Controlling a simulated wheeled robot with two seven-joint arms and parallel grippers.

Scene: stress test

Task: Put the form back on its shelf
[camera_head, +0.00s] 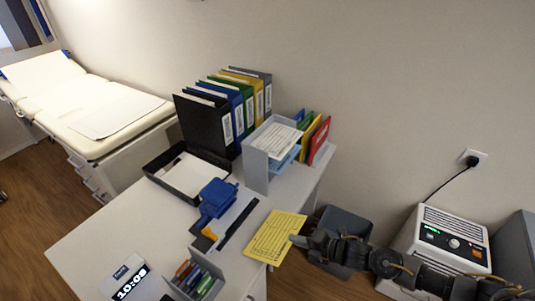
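A yellow printed form (268,238) is at the right edge of the white desk, its right part reaching past the edge. My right gripper (299,241) comes in from the right and has its fingertips at the form's right edge; it looks shut on the form. Whether the form touches the desk is hard to tell. A grey form shelf (256,172) stands at the back right of the desk, with white forms (278,139) on an upper level and blue forms (287,159) below. My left gripper is not in view.
Several binders (207,122) stand behind a black tray (160,176). A blue punch or stapler (216,198), a pen holder (193,281) and a clock (131,283) occupy the desk. A dark bin (346,223) and a white device (447,236) are at the right.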

